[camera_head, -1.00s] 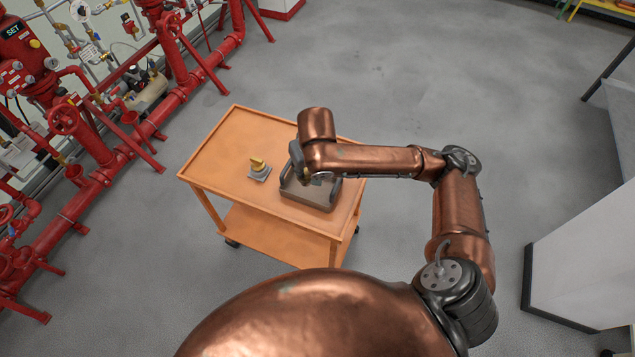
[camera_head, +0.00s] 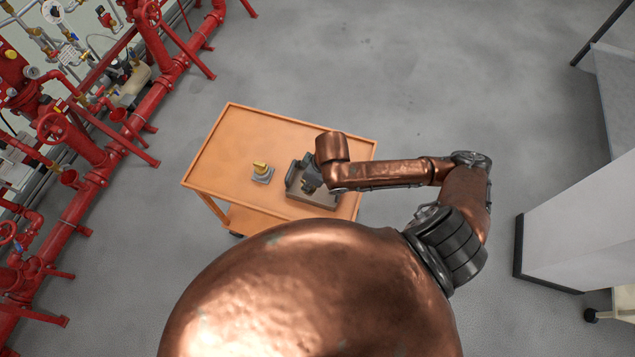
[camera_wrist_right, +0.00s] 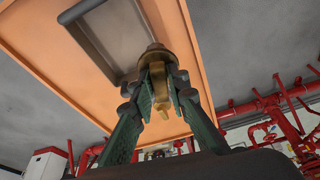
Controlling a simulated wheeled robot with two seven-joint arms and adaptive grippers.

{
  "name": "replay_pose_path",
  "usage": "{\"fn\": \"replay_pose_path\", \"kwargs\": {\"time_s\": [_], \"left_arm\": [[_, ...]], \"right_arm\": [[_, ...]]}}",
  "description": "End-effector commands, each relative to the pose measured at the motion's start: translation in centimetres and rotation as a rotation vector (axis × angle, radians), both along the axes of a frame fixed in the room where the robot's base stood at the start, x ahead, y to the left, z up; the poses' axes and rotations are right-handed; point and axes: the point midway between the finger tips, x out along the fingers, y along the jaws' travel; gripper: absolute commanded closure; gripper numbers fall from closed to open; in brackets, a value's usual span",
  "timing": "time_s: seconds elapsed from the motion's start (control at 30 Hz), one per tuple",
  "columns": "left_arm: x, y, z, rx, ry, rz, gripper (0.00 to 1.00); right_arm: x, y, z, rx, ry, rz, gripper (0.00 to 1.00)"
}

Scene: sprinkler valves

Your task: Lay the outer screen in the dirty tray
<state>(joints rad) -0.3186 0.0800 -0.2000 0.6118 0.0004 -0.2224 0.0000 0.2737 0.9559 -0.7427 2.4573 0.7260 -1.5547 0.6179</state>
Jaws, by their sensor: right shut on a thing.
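The grey tray (camera_head: 325,205) sits on the right half of the orange cart; its rim also shows in the right wrist view (camera_wrist_right: 88,8). My right gripper (camera_head: 310,186) is low over the tray, pointing down. In the wrist view its green-padded fingers (camera_wrist_right: 160,75) are shut around a brass-coloured piece (camera_wrist_right: 157,55), which appears to be the outer screen. Whether the piece touches the tray floor is hidden. My left gripper is not in view.
A yellow-topped fitting on a grey square base (camera_head: 262,172) stands left of the tray on the orange cart (camera_head: 225,150). Red pipework (camera_head: 120,145) runs along the left wall. A white cabinet (camera_head: 580,235) stands at right. The cart's far left area is clear.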

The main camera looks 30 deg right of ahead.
Motion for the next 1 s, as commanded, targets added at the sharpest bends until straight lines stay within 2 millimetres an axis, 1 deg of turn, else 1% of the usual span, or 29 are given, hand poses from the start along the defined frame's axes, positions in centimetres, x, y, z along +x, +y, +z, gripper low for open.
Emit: {"fn": "replay_pose_path", "kwargs": {"time_s": [0.03, 0.1, 0.13, 0.17, 0.23, 0.3, 0.37, 0.43, 0.53, 0.63, 0.77, 0.8, 0.9, 1.0], "left_arm": [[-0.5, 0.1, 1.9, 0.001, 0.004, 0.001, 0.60], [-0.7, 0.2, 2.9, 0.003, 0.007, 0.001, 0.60], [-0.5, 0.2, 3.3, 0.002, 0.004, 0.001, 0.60], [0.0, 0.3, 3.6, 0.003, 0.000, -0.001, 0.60], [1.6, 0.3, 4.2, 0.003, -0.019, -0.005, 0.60], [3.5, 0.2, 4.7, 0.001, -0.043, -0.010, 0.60], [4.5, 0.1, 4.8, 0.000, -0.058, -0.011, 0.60], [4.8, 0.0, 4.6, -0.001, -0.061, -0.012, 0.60], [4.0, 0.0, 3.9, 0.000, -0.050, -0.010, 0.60], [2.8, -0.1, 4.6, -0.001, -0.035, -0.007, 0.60], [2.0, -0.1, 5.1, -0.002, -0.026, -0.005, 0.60], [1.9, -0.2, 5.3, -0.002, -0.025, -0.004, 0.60], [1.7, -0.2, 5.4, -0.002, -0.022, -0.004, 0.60], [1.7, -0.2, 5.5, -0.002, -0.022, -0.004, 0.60]], "right_arm": [[-1.7, 0.0, 0.5, 0.005, 0.007, 0.049, 1.00], [-3.5, 0.2, 0.3, 0.009, 0.000, 0.121, 1.00], [-4.1, 0.2, 0.2, 0.009, -0.003, 0.148, 1.00], [-4.8, 0.3, 0.2, 0.011, -0.006, 0.170, 1.00], [-6.0, 0.4, 0.1, 0.014, -0.011, 0.214, 1.00], [-6.7, 0.5, 0.0, 0.017, -0.018, 0.244, 1.00], [-6.9, 0.4, -0.2, 0.016, -0.020, 0.258, 1.00], [-6.4, 0.1, -0.6, 0.015, -0.025, 0.266, 1.00], [-4.7, -0.8, -1.5, 0.013, -0.025, 0.266, 1.00], [-2.6, -2.0, -2.3, 0.014, -0.024, 0.262, 1.00], [0.1, -3.3, -3.5, 0.015, -0.023, 0.262, 1.00], [0.9, -3.8, -3.9, 0.016, -0.023, 0.262, 1.00], [2.3, -4.5, -6.0, 0.017, -0.021, 0.262, 1.00], [3.5, -5.1, -7.6, 0.017, -0.021, 0.263, 1.00]]}}
